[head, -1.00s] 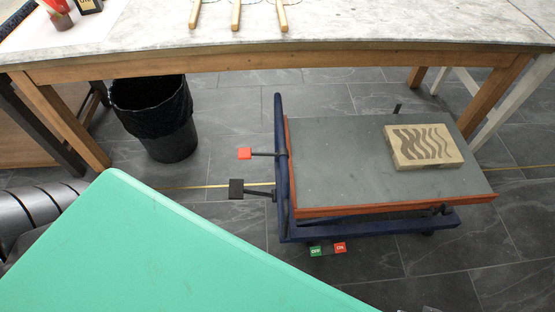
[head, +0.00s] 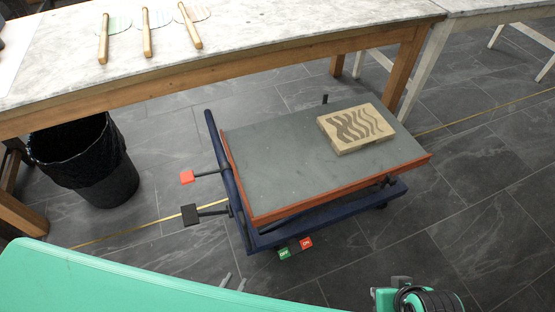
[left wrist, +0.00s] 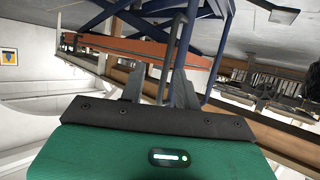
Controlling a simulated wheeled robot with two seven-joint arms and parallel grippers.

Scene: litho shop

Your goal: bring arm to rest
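Most of the left gripper is hidden in the head view behind a green part of my own body. A green and black part of mine shows at the bottom right. My right gripper is not in view.
A blue cart (head: 330,222) with a grey top carries a pale stone block (head: 356,128) with dark wavy marks. A black bin (head: 108,180) stands at left. A marble-topped table (head: 240,40) with several wooden-handled tools runs behind. Grey floor is clear right of the cart.

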